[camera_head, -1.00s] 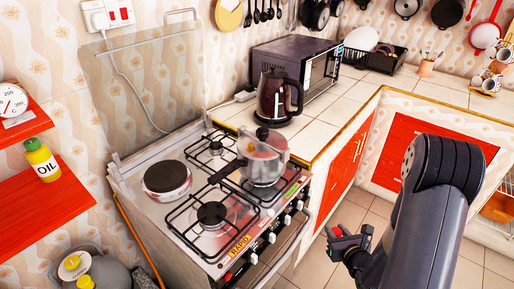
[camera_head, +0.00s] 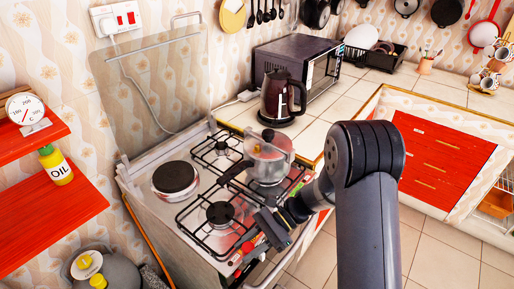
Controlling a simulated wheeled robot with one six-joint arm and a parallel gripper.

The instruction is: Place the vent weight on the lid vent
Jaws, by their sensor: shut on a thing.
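A dark kettle (camera_head: 281,97) stands behind the pot, with a microwave (camera_head: 297,70) beyond. The stove (camera_head: 200,215) has open burners at left and front. Red shelves (camera_head: 45,215) with an oil bottle (camera_head: 55,165) are at far left. The raised glass cover (camera_head: 155,85) stands behind the stove.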

